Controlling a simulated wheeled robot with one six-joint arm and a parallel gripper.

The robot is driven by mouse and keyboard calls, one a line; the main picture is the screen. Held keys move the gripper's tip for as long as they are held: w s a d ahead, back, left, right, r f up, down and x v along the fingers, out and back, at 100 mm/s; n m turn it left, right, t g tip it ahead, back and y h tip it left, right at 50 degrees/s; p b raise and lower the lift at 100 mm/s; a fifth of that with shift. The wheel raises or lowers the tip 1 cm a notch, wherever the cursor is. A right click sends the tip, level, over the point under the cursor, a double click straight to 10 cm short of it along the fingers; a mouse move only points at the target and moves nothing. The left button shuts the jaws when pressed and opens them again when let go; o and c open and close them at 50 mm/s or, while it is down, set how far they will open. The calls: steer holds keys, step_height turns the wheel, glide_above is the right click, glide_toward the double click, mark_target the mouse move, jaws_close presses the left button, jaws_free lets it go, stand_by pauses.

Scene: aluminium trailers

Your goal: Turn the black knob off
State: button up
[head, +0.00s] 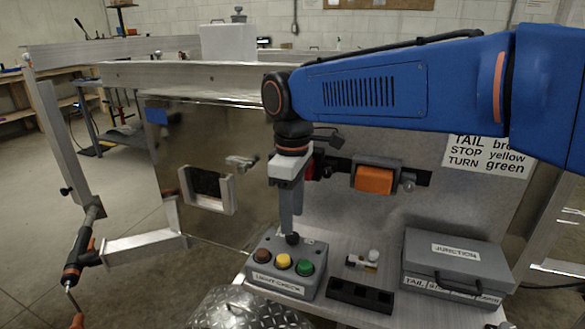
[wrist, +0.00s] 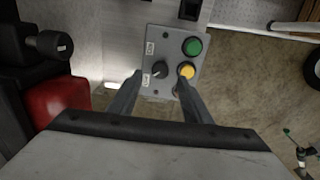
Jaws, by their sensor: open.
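The black knob (wrist: 159,69) sits on a grey light-check box (head: 257,264), between two small white labels in the wrist view. It also shows in the head view as a dark round top (head: 292,239). The box carries a green button (wrist: 192,46), a yellow button (wrist: 186,71) and a brown button (head: 263,255). My gripper (wrist: 160,88) points down over the box, its two fingers apart on either side of the knob. I cannot tell whether the fingers touch the knob. The label text is too small to read.
A grey junction box (head: 458,262) stands at the right of the metal shelf, with a black tray (head: 360,295) between. An orange lamp (head: 374,180) is on the panel behind. A diamond-plate lid (head: 245,308) is in front. A red part (wrist: 58,103) lies left in the wrist view.

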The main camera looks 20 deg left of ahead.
step_height(320, 180, up, 13)
steer(key=shift+f, duration=0.2)
stand_by(0.4)
